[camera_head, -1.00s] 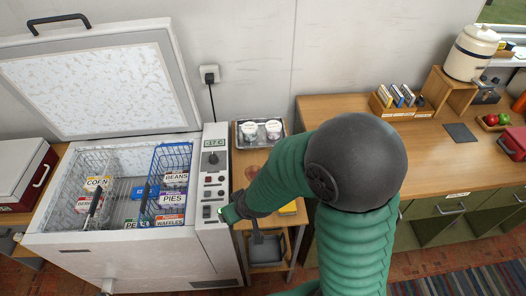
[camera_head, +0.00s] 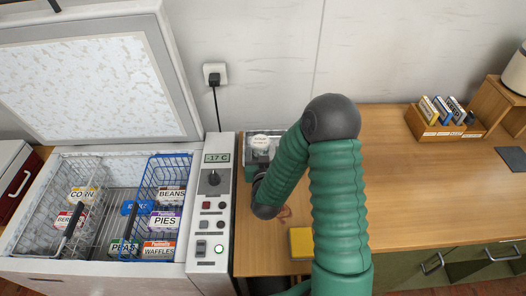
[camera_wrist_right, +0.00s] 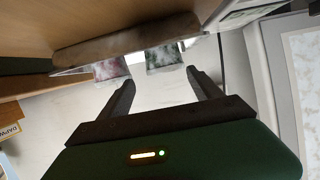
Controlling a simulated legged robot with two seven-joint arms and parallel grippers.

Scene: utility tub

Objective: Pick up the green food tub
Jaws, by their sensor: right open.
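In the right wrist view the green food tub (camera_wrist_right: 165,58) is a small clear container with dark green contents, ahead of my right gripper (camera_wrist_right: 160,80). That gripper is open with nothing between its fingers. A similar tub with pink contents (camera_wrist_right: 110,68) stands beside it. In the head view one white-lidded tub (camera_head: 260,143) shows on the metal tray (camera_head: 249,152); from its side nearest the freezer it appears to be the green one. My right arm hides the other tub and most of the gripper. My left gripper is not in view.
An open chest freezer (camera_head: 110,205) with wire baskets of labelled food stands left, its control panel (camera_head: 213,200) beside the wooden counter (camera_head: 400,180). A yellow block (camera_head: 301,243) lies near the counter's front. A box of books (camera_head: 440,122) stands right.

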